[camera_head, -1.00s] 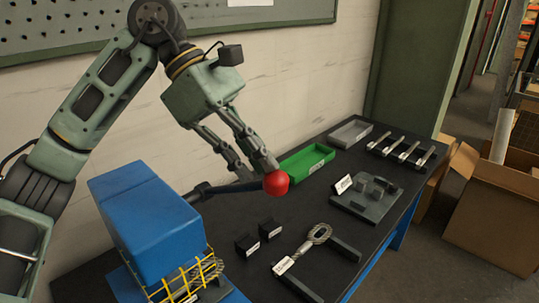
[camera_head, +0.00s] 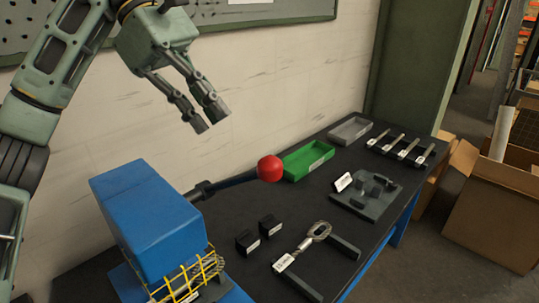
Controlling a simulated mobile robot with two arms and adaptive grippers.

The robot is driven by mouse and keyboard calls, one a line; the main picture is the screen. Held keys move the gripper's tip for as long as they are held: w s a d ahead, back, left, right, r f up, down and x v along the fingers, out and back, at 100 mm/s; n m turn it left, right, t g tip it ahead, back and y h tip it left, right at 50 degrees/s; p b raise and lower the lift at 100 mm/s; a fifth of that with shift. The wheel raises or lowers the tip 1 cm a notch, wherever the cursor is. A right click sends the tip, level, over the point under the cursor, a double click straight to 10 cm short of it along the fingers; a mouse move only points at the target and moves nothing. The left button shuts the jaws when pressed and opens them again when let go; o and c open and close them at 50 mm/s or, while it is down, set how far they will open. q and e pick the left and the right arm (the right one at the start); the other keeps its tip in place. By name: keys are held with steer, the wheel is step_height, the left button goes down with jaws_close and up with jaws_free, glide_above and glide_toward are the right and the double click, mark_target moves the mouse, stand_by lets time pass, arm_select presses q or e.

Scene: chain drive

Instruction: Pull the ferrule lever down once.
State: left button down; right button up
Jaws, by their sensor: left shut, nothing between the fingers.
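The ferrule lever (camera_head: 235,183) is a dark bar with a red ball knob (camera_head: 270,168) at its end. It reaches out to the right from the blue press (camera_head: 150,215) and slopes slightly upward toward the knob. My left gripper (camera_head: 209,121) is above and to the left of the knob, apart from it and from the lever. It is shut and empty, with its fingers pointing down to the right. My right gripper is not in view.
A yellow wire guard (camera_head: 187,277) is on the press front. A green tray (camera_head: 308,160) lies behind the knob, with a grey tray (camera_head: 350,131) beyond. Black blocks (camera_head: 259,235), a looped cable (camera_head: 307,243), a grey fixture (camera_head: 365,203) and several metal pieces on a rack (camera_head: 402,148) occupy the dark table (camera_head: 222,227).

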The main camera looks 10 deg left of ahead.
arm_select(q)
steer(key=shift+v, duration=2)
steer(key=shift+f, duration=0.1)
